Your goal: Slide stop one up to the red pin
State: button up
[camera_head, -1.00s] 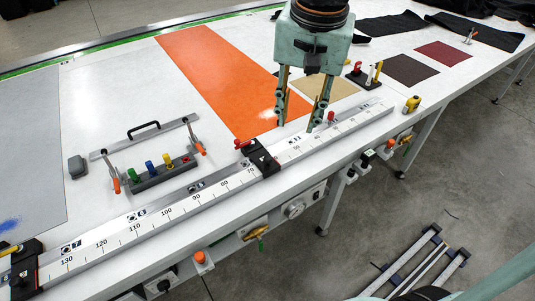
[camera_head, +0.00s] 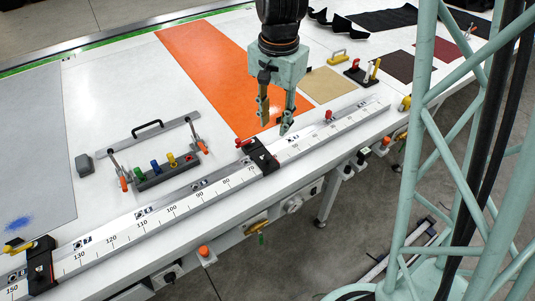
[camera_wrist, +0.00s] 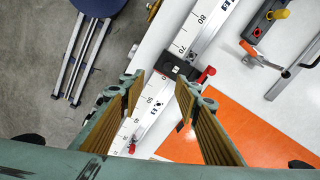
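The black stop with the red lever (camera_head: 262,157) sits across the white ruler rail just past the 70 mark. It shows in the wrist view (camera_wrist: 181,69), with its red lever on the right. A red pin (camera_head: 329,115) stands at the rail farther right, toward the low numbers; it also shows in the wrist view (camera_wrist: 132,147). My gripper (camera_head: 274,126) is open and empty, above the rail just beyond the stop on the red pin's side. In the wrist view its fingers (camera_wrist: 160,92) are spread below the stop, apart from it.
A second black stop with a yellow lever (camera_head: 39,262) sits at the rail's left end. A clamp fixture with coloured pegs (camera_head: 164,173) stands behind the rail. A block with red and yellow posts (camera_head: 361,74) is near the right end. The orange sheet (camera_head: 205,75) lies flat.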

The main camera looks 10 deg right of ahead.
jog(key=m+p, duration=0.2)
send_over(268, 156)
jog(key=shift+g, duration=0.3)
jog(key=shift+s+a+f, duration=0.1)
jog(key=shift+f, duration=2.65)
jog(key=shift+f, duration=0.1)
jog(key=shift+f+p, duration=0.45)
jog(key=shift+f, duration=6.35)
jog(key=shift+c, duration=0.2)
grip_shut()
